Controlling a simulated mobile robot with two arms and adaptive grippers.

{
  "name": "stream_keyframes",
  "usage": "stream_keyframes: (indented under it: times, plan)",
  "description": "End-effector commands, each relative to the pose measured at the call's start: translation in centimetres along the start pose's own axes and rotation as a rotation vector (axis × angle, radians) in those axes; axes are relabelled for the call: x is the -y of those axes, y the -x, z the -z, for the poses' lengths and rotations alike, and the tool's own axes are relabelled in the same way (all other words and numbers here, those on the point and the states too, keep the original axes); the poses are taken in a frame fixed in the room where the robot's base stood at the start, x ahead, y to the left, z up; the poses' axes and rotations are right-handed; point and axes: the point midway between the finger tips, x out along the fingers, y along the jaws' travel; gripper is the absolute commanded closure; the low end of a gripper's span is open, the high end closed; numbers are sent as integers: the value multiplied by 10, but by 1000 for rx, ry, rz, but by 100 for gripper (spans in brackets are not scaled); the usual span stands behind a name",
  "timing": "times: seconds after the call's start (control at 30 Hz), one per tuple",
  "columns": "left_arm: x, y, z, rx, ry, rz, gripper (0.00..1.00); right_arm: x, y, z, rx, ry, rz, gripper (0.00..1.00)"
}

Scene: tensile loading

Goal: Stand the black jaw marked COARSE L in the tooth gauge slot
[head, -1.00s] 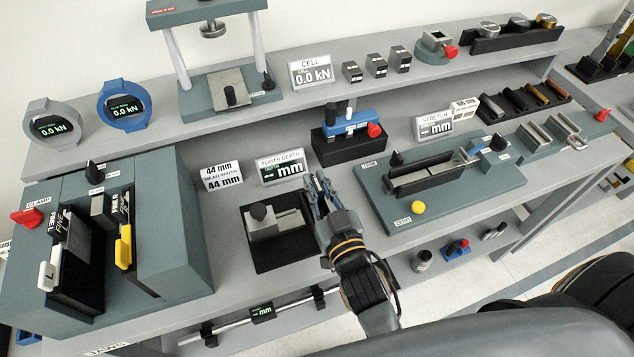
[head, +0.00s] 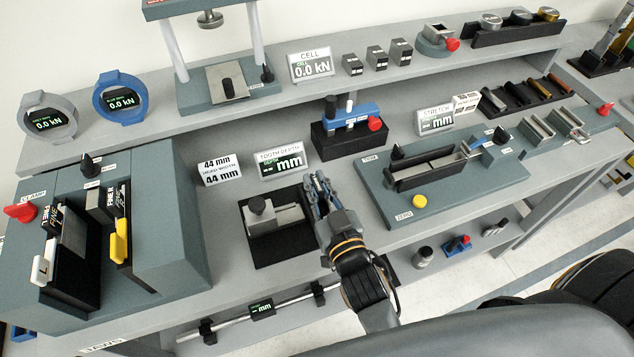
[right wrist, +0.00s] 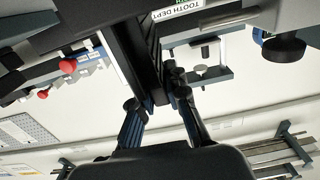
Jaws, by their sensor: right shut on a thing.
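The tooth gauge (head: 277,217) is a grey block with a dark knob on a black base, at the centre of the bench. My right gripper (head: 318,186) is at its right edge and covers part of the base. In the right wrist view my right gripper (right wrist: 155,98) is shut on a dark, narrow upright piece (right wrist: 143,45), which looks like the black jaw. Its marking cannot be read, and in the head view it is mostly hidden by the fingers. Whether it touches the gauge cannot be told. My left gripper is not in view.
The tooth depth display (head: 281,164) stands behind the gauge and shows dashes with mm. A clamp unit (head: 170,225) with jaws carrying a white tab (head: 43,262) and a yellow tab (head: 120,242) is at left. The stretch fixture (head: 490,180) is at right.

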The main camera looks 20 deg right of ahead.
Motion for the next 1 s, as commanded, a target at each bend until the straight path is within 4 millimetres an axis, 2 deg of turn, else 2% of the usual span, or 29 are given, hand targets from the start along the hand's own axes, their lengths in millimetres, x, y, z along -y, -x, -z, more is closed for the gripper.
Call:
stream_keyframes:
  times: [0.03, 0.33, 0.37, 0.4, 0.5, 0.83, 1.0]
  plan:
    - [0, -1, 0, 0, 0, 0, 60, 2, -2, 5, -11, -30, -17, 100]
    - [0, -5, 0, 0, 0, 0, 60, 2, -3, -1, -8, -30, -18, 100]
    - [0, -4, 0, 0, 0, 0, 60, 2, -3, -1, -8, -30, -18, 84]
    - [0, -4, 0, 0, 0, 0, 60, 2, -3, -1, -7, -30, -18, 76]
    - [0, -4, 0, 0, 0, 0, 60, 2, -3, -2, -6, -30, -18, 59]
    - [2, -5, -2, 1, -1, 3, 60, 2, 0, -6, 4, -29, -18, 59]
    - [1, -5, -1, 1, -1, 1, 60, 3, 18, -8, 9, -25, -12, 59]
